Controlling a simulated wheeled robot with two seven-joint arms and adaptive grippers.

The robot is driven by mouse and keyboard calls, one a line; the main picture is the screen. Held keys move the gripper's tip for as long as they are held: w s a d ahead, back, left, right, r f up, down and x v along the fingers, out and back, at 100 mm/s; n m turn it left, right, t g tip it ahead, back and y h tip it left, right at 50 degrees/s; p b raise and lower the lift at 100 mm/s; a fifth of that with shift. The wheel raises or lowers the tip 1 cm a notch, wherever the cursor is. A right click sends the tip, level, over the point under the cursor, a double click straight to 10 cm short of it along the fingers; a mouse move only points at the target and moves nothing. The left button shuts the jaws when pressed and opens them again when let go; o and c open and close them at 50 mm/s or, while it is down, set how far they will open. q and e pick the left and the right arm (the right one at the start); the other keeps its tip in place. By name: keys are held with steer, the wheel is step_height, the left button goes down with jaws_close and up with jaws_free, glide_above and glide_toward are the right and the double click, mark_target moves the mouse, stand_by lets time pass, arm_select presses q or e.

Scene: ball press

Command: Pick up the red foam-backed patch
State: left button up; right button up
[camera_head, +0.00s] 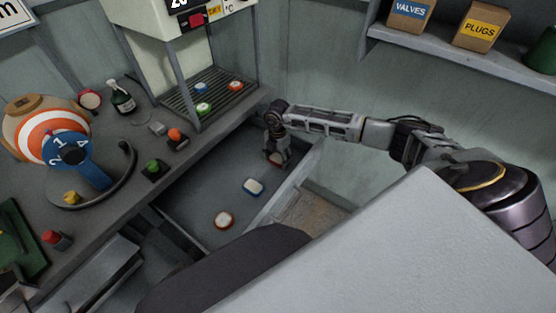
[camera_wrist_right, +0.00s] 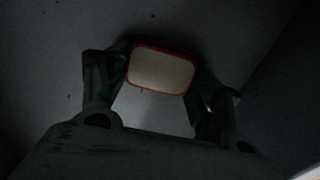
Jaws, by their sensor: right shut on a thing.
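My right gripper (camera_head: 276,157) reaches down into the far end of the open drawer below the counter. In the right wrist view my right gripper (camera_wrist_right: 160,82) has a finger on each side of the red-edged patch (camera_wrist_right: 161,72) and is shut on it. The patch shows a pale face with a red rim. The view is dark, so I cannot tell whether the patch still touches the drawer floor. In the head view the gripper mostly hides this patch. My left gripper is not in view.
A blue-edged patch (camera_head: 253,187) and an orange-edged patch (camera_head: 223,220) lie in the drawer (camera_head: 205,190). Several coloured patches sit on a slatted rack (camera_head: 222,100) under the press. A dial (camera_head: 78,160) and buttons stand on the counter. A shelf with boxes (camera_head: 479,31) hangs upper right.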

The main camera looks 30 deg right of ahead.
mark_target(277, 159)
steer(key=shift+r, duration=0.2)
steer(key=shift+r, duration=0.6)
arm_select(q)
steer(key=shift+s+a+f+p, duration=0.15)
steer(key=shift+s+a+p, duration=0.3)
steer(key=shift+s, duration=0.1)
arm_select(e)
step_height(277, 159, up, 8)
steer(key=shift+r, duration=0.25)
